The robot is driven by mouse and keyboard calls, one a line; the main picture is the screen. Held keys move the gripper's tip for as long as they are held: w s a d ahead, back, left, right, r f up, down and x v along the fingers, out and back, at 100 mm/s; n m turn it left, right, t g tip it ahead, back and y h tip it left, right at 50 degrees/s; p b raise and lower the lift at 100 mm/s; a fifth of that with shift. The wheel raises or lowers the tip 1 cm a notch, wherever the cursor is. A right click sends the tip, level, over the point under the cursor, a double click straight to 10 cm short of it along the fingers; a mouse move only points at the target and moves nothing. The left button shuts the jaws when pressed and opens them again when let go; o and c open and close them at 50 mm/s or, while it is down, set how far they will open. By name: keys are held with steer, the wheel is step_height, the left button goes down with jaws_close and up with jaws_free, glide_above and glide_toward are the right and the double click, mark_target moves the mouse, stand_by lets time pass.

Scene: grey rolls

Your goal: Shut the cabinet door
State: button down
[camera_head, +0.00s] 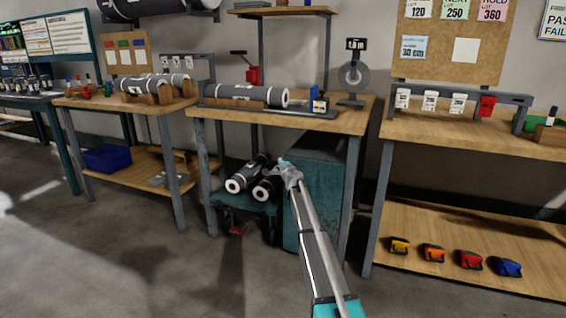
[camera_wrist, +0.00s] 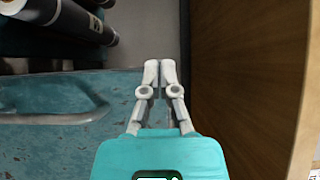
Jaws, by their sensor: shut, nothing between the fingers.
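The teal cabinet (camera_head: 325,170) stands under the middle workbench. A worn teal panel, which may be its door, faces me there, partly hidden by my arm; I cannot tell how far the door stands open. My gripper (camera_head: 286,166) is at the panel's left upper part, beside the grey rolls. In the wrist view my gripper (camera_wrist: 160,68) is shut and empty, its fingertips together over a dark gap. A worn teal surface (camera_wrist: 50,100) with a raised rim lies to its left and below. Whether the fingers touch the cabinet cannot be told.
Two grey rolls (camera_head: 243,176) lie on a low teal support left of my gripper. The middle workbench top (camera_head: 225,114) is above, with its leg (camera_head: 209,190) at left. A brown wooden surface (camera_wrist: 250,80) runs close on the wrist view's right. The front floor (camera_head: 110,270) is clear.

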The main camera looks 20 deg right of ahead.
steer(key=s+a, duration=0.7)
steer(key=s, duration=0.2)
steer(key=shift+s, duration=0.2)
